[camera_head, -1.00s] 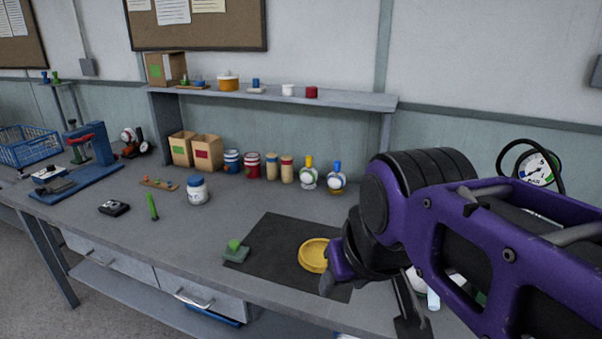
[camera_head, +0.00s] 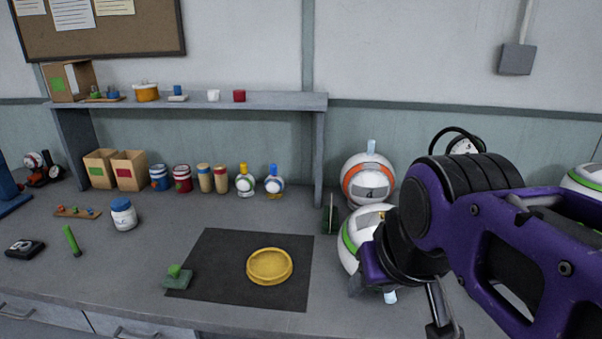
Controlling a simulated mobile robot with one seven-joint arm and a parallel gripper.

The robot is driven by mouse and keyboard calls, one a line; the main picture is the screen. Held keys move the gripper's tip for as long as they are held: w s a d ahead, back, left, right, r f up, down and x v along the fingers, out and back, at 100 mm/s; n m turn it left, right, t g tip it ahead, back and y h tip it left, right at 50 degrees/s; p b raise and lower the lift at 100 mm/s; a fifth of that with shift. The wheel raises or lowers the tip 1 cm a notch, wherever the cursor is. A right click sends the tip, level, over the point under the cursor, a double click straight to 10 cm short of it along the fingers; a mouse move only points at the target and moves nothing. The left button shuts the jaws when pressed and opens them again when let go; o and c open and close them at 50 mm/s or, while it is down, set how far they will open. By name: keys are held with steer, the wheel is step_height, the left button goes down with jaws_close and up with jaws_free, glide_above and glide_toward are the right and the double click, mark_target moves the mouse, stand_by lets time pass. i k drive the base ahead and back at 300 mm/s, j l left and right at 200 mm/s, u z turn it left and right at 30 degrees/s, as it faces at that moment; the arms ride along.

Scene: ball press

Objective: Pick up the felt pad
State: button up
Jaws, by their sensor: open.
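The felt pad seems to be the flat green piece (camera_head: 178,281) with a lighter green knob on top. It lies at the left front corner of the dark mat (camera_head: 225,245), partly over its edge. My gripper (camera_head: 368,283) is open and appears empty, pointing down to the right of the mat, well apart from the green piece. Its fingers are partly hidden by my purple hand.
A yellow round dish (camera_head: 269,266) lies on the mat. White balls with an orange band (camera_head: 369,181) and a green band (camera_head: 352,238) stand behind my gripper. A white jar (camera_head: 123,216) and a green stick (camera_head: 72,241) are at left. A shelf (camera_head: 190,101) spans the back.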

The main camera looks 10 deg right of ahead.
mark_target(176, 277)
steer(key=i+j, duration=0.1)
steer(key=j, duration=0.35)
steer(key=j+u, duration=0.1)
steer(key=j, duration=0.3)
steer(key=i+j, duration=0.15)
steer(key=j, duration=0.3)
